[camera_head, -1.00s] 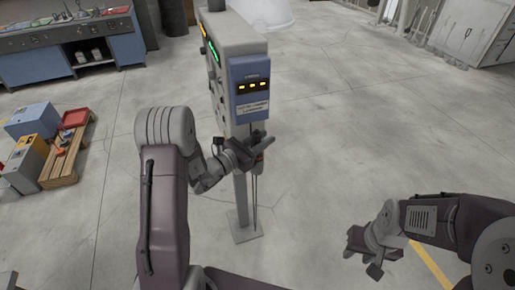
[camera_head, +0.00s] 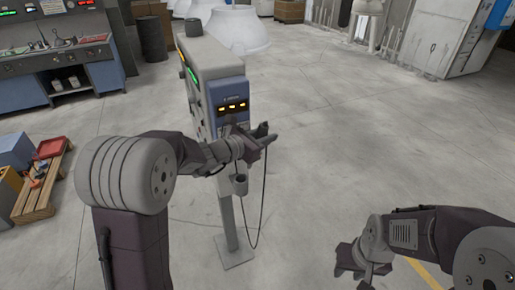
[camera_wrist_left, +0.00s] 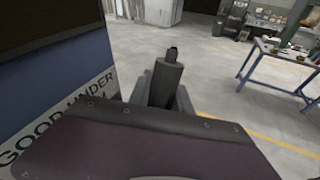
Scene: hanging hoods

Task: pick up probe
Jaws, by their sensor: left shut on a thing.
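The probe is a grey cylinder with a dark tip, seen in the left wrist view (camera_wrist_left: 167,82). My left gripper (camera_head: 262,138) is shut on it, in front of the blue-faced instrument post (camera_head: 233,100). The probe's tip points away from the wrist. In the head view the probe is small and hard to separate from the fingers. A dark cable (camera_head: 262,205) hangs in a loop below the gripper. A small grey cup-like holder (camera_head: 240,185) on the post is below the gripper. My right gripper (camera_head: 350,264) is low at the right; its finger gap is unclear.
The post stands on a flat base plate (camera_head: 236,252). A wooden pallet (camera_head: 42,185) with boxes is at the left, and a blue workbench (camera_head: 60,70) is behind it. White hoods (camera_head: 232,30) are at the back. The floor to the right is clear.

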